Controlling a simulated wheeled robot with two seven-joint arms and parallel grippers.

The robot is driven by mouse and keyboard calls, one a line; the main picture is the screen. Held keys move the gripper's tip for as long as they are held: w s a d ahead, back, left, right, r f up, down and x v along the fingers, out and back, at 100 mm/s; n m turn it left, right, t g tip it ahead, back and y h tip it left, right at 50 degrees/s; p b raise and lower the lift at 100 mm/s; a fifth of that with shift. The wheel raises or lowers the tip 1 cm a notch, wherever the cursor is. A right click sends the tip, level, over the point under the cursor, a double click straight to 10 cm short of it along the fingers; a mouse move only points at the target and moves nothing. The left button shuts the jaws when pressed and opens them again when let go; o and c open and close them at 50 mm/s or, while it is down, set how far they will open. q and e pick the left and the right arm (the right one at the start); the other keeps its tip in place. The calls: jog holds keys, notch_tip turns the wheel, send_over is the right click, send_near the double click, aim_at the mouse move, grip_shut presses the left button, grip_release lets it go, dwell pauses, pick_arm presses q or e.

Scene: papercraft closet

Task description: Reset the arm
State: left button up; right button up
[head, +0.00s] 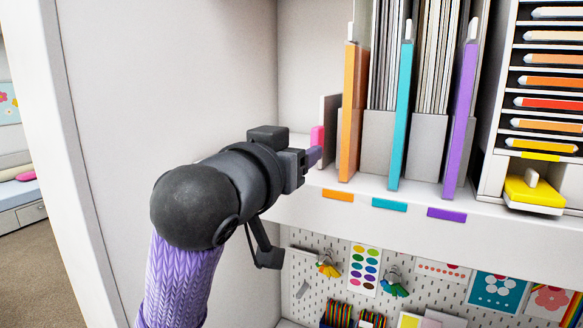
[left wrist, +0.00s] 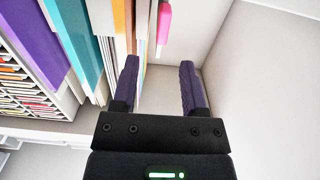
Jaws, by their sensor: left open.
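My left arm comes in from the lower left of the head view. Its gripper (head: 313,157) is at shelf height, by the left end of the row of upright files. In the left wrist view the two purple fingers of the left gripper (left wrist: 160,88) stand apart with nothing between them. A pink thing (head: 317,138) is just beyond the fingers; it also shows in the left wrist view (left wrist: 164,22). The orange file (head: 350,110) stands close to the right of the gripper. My right gripper is not in view.
A teal file (head: 401,115) and a purple file (head: 461,120) stand farther right on the shelf (head: 400,207). A rack of coloured pieces (head: 548,103) is at the right. A pegboard (head: 318,250) with craft items is below. The closet's side wall (head: 170,80) is close on the left.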

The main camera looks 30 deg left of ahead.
pick_arm(q)
jog(key=shift+s, duration=0.5)
